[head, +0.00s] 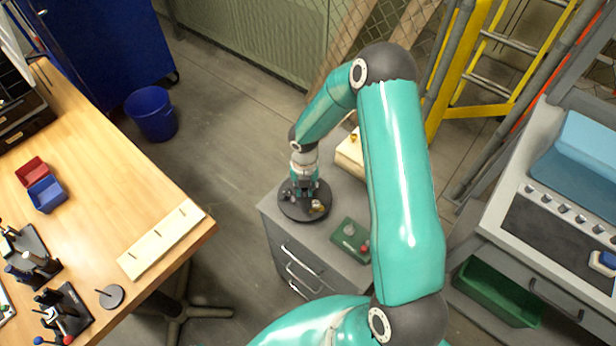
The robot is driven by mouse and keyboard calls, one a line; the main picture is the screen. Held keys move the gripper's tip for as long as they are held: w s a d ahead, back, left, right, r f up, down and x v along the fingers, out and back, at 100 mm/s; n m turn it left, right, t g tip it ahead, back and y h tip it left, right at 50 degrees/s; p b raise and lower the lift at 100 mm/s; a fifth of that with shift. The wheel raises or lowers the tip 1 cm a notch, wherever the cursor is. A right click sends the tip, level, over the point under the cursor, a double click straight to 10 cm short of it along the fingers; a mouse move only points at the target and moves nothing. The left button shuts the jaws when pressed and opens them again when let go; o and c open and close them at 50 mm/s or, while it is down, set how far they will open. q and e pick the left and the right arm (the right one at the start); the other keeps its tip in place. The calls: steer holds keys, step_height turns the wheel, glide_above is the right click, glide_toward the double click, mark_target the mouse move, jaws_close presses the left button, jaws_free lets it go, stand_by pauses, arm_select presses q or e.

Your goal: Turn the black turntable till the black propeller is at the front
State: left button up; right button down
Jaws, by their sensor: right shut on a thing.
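The black turntable (298,214) is a round disc on top of the grey drawer cabinet. Several small things sit around its rim, among them a brass-coloured one (317,206) at the front right and a small greyish-red one (287,196) at the left. I cannot make out the black propeller against the dark disc. My right gripper (303,193) reaches down over the middle of the turntable, shut on it near its centre. The fingers hide the part they hold and the disc behind them. My left gripper is not in view.
On the grey cabinet (285,228), a green tray (343,246) with small parts lies at front right and a wooden box (350,155) stands behind. A wooden workbench (100,190) is at left, a blue bucket (152,113) behind it. A grey bench (560,225) stands at right.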

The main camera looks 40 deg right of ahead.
steer(key=shift+w+r+n+p, duration=0.15)
steer(key=shift+n+p, duration=0.45)
steer(key=shift+n, duration=0.7)
steer(key=c, duration=1.2)
jaws_free()
steer(key=shift+o, duration=0.6)
steer(key=shift+r, duration=4.35)
